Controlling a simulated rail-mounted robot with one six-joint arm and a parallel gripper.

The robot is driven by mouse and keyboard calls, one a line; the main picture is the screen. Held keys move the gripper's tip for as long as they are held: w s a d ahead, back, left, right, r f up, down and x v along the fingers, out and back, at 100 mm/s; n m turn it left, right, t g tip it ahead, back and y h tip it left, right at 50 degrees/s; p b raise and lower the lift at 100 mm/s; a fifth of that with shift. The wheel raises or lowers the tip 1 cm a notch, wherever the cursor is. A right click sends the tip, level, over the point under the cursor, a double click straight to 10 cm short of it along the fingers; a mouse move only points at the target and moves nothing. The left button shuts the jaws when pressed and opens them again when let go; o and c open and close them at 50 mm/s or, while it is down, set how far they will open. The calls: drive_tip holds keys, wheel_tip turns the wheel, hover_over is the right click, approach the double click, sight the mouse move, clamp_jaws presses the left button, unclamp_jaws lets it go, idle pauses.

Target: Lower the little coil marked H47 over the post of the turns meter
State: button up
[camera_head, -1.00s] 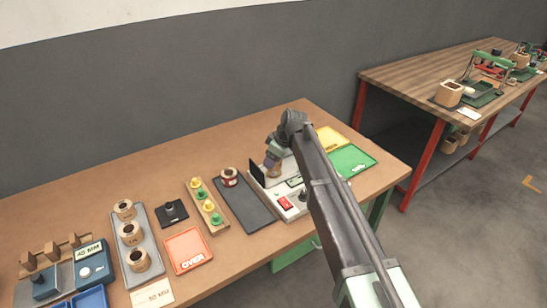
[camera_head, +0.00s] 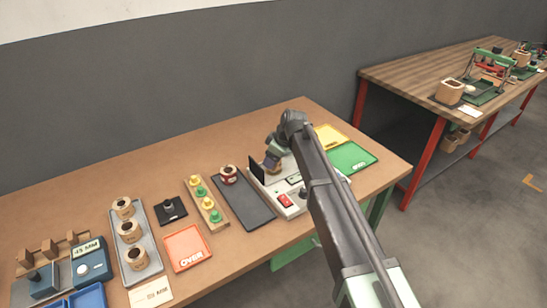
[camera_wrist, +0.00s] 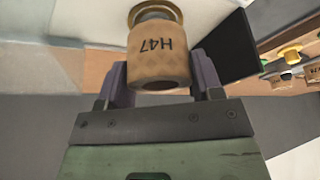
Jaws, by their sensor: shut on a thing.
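The coil marked H47 (camera_wrist: 158,55) is a tan cylinder with a dark opening at its top, seen close up in the wrist view. My gripper (camera_wrist: 160,82) is shut on it, with a purple-grey finger on each side. In the head view my gripper (camera_head: 272,158) is at the turns meter (camera_head: 292,212), a pale unit with a red button and a dark upright panel. The meter's post is hidden in the head view behind my arm and gripper. I cannot tell whether the coil is around the post or above it.
A dark tray (camera_head: 245,208) with a red-banded coil (camera_head: 228,174) lies left of the meter. Green (camera_head: 352,158) and yellow (camera_head: 330,137) trays lie to its right. A grey tray (camera_head: 150,222) with three coils, an orange OVER tray (camera_head: 187,247) and a peg strip (camera_head: 219,226) are further left.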

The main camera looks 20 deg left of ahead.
drive_tip(key=shift+f+b, duration=0.9)
drive_tip(key=shift+f, duration=0.15)
drive_tip(key=o, duration=1.3)
drive_tip(key=shift+r, duration=0.15)
drive_tip(key=shift+c, duration=0.2)
wheel_tip(320, 180, up, 8)
drive_tip(key=p, duration=0.8)
drive_tip(key=shift+f, duration=0.2)
drive_tip(key=shift+s+d+m, duration=0.1)
drive_tip(key=shift+s+m, duration=0.05)
drive_tip(key=shift+m, duration=0.45)
drive_tip(key=s+d+m+h, duration=0.1)
drive_tip(key=s+d+m, duration=0.4)
drive_tip(key=d, duration=0.9)
drive_tip(key=s+d+f+m+h, duration=0.1)
drive_tip(key=s+d+m, duration=0.4)
drive_tip(key=s+d, duration=0.6)
drive_tip(key=s+d+m+h, duration=0.2)
drive_tip(key=s+d+m, duration=0.3)
drive_tip(key=d, duration=1.3)
drive_tip(key=s, duration=0.3)
drive_tip(key=shift+f+m, duration=0.15)
drive_tip(key=shift+m, duration=0.15)
